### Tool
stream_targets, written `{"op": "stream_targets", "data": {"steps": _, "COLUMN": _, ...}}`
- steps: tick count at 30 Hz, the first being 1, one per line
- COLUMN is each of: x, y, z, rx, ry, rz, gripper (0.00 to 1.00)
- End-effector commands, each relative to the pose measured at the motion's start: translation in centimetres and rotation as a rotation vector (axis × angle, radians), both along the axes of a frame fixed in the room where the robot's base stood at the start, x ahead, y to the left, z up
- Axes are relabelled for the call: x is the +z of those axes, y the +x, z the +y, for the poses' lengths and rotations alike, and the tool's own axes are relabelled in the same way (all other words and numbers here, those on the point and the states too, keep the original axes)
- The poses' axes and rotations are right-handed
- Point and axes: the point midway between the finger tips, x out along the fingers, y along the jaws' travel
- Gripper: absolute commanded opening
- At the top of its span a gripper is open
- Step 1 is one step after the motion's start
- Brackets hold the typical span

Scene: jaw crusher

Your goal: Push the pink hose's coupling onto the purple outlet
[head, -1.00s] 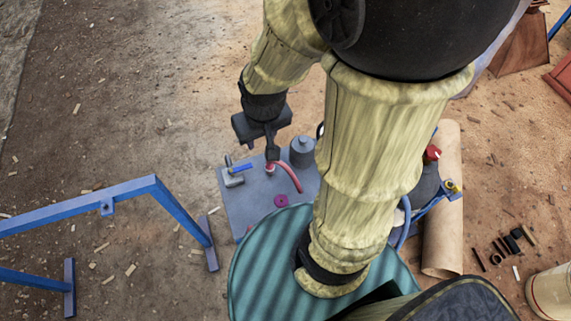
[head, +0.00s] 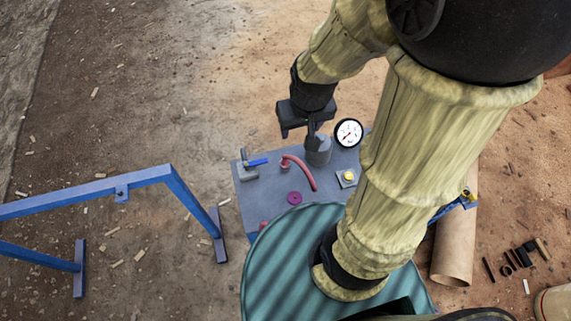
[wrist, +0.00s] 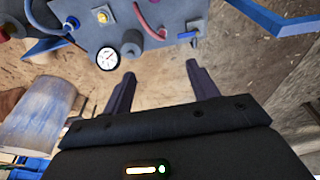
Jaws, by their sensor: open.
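The pink hose (head: 303,172) lies on the grey panel in a curve, and also shows in the wrist view (wrist: 149,20). Its upper-left end (head: 286,159) in the head view looks thicker, like a coupling; whether it is seated on anything I cannot tell. The purple outlet (head: 294,198) is a small round disc below the hose, apart from it. My gripper (head: 312,138) is open and empty, up and right of the hose end, in front of a grey cylinder. The wrist view shows its two fingers (wrist: 160,69) apart with nothing between them.
The grey panel (head: 262,196) carries a blue-handled valve (head: 257,162), the grey cylinder (head: 318,153), a white dial gauge (head: 348,132) and a yellow button (head: 348,176). A teal ribbed drum (head: 285,265) stands in front. A blue frame (head: 100,187) stands at left.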

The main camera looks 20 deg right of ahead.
Motion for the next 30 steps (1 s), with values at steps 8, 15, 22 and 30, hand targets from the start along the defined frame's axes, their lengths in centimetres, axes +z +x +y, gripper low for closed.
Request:
{"op": "stream_targets", "data": {"steps": 8, "x": -6.3, "y": 5.7, "z": -0.1, "rx": 0.113, "ry": -0.023, "rz": 0.076, "gripper": 0.59}}
{"op": "stream_targets", "data": {"steps": 15, "x": -14.3, "y": 10.9, "z": -0.2, "rx": 0.243, "ry": -0.038, "rz": 0.152, "gripper": 0.59}}
{"op": "stream_targets", "data": {"steps": 22, "x": -21.5, "y": 14.1, "z": -0.3, "rx": 0.349, "ry": -0.041, "rz": 0.211, "gripper": 0.59}}
{"op": "stream_targets", "data": {"steps": 30, "x": -23.0, "y": 14.8, "z": -0.3, "rx": 0.377, "ry": -0.043, "rz": 0.222, "gripper": 0.59}}
